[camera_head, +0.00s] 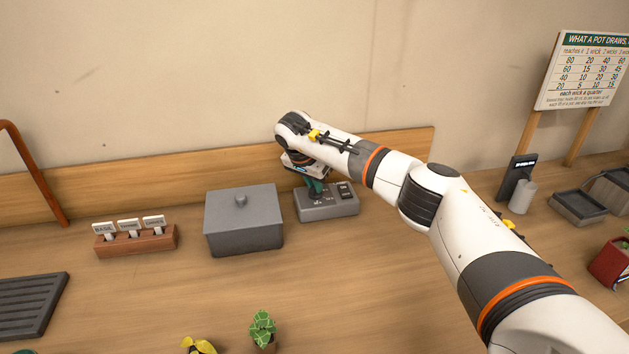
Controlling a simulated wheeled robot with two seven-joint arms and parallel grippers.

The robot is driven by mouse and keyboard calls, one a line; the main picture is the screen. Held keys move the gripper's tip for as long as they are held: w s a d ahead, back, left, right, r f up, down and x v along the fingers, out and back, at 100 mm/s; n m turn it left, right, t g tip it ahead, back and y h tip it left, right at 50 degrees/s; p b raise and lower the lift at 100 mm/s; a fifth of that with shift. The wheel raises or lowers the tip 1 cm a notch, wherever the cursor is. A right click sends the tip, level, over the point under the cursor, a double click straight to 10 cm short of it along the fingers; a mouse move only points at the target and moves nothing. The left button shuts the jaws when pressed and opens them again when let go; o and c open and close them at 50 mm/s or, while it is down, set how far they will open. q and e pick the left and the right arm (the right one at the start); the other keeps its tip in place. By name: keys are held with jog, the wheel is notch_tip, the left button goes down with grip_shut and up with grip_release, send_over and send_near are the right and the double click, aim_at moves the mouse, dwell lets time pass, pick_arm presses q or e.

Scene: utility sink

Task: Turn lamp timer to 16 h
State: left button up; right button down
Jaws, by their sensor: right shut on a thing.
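The lamp timer appears to be a grey box (338,206) with small markings and a dark switch, on the counter near the back board. My right gripper (316,187) comes down over its top left part from above. Its teal fingers are shut on what seems to be the timer's dial, which the fingers and my wrist hide. I cannot read which hour the dial points to. My left gripper is not in view.
A grey lidded box (243,222) stands just left of the timer. Further left is a wooden holder with labelled tags (136,239) and a dark slatted tray (32,305). A small plant (262,329) stands in front. A chart board (583,72) stands at the right.

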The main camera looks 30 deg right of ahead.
jog(key=m+g, duration=0.1)
jog(key=m, duration=0.2)
jog(key=shift+w+h, duration=0.15)
jog(key=shift+h, duration=0.15)
jog(key=shift+m+g+b, duration=0.6)
jog(key=shift+m+b, duration=0.3)
jog(key=shift+m, duration=0.6)
jog(key=shift+w+r, duration=0.1)
jog(key=c, duration=1.4)
grip_release()
jog(key=p+v, duration=0.2)
jog(key=v, duration=1)
